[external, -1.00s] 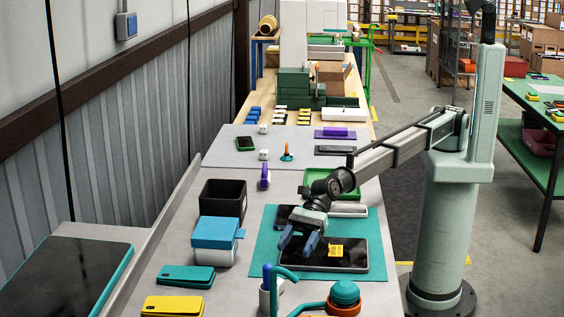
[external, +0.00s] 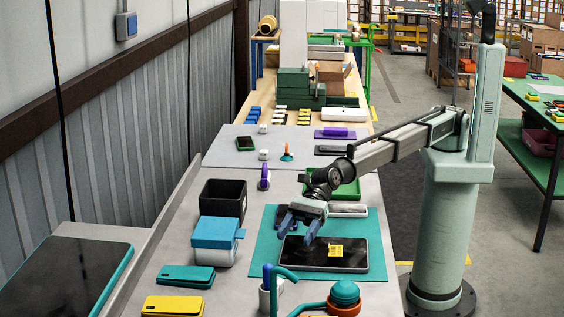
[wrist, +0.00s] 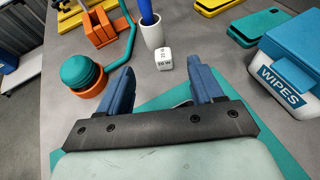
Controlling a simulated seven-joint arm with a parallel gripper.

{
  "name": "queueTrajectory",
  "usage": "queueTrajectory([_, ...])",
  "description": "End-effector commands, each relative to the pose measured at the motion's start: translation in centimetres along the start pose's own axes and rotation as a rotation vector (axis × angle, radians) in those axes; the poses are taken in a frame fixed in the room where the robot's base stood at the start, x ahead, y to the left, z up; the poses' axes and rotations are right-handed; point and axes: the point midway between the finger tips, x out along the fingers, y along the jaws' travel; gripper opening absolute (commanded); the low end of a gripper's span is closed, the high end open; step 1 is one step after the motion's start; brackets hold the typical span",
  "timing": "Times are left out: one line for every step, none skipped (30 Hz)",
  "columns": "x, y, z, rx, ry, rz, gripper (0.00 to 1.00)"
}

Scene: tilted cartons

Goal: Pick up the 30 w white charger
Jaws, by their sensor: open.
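A small white charger cube (wrist: 165,60) with dark lettering stands on the grey bench in the wrist view, beside the white cup. The lettering is upside down and too small to read surely. I cannot make this cube out in the external view. Two other small white cubes, one farther (external: 263,128) and one nearer (external: 263,154), sit on the grey mat; their labels are unreadable. My gripper (external: 295,238) is open and empty above the teal mat, near the tablet. In the wrist view my gripper (wrist: 161,75) has its fingers apart, with the charger beyond their tips.
The cup (wrist: 152,33) holds a blue pen. An orange base with a teal knob (wrist: 82,74) is at left, a wipes box (wrist: 285,85) at right. The tablet (external: 300,257) lies on the teal mat (external: 376,255). A black bin (external: 222,200) stands left.

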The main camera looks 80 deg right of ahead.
Motion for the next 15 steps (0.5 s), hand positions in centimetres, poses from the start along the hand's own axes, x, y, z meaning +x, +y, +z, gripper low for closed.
queueTrajectory([-0.5,0.0,1.4,-0.001,-0.001,0.0,0.66])
queueTrajectory([-0.8,0.0,2.2,-0.001,-0.001,0.0,0.66])
queueTrajectory([-1.2,0.0,3.2,-0.001,-0.002,0.0,0.66])
queueTrajectory([-1.5,0.0,3.9,-0.001,-0.001,0.0,0.66])
queueTrajectory([-1.8,0.0,4.6,-0.001,-0.001,0.0,0.66])
queueTrajectory([-2.2,0.0,5.6,-0.001,-0.001,0.0,0.66])
queueTrajectory([-2.5,0.0,6.2,-0.001,-0.001,0.0,0.66])
queueTrajectory([-2.7,0.0,6.8,0.0,-0.001,0.0,0.66])
queueTrajectory([-3.1,0.0,7.6,-0.001,0.0,0.0,0.66])
queueTrajectory([-3.3,0.0,8.3,-0.001,0.0,0.0,0.66])
queueTrajectory([-3.6,0.0,8.9,-0.001,-0.001,0.0,0.66])
queueTrajectory([-3.9,0.0,9.7,-0.001,-0.001,0.0,0.66])
queueTrajectory([-4.1,0.0,10.2,-0.001,0.0,0.0,0.66])
queueTrajectory([-4.5,-1.1,9.8,-0.016,0.008,-0.007,0.66])
queueTrajectory([-5.0,-2.3,9.4,-0.043,0.019,-0.015,0.66])
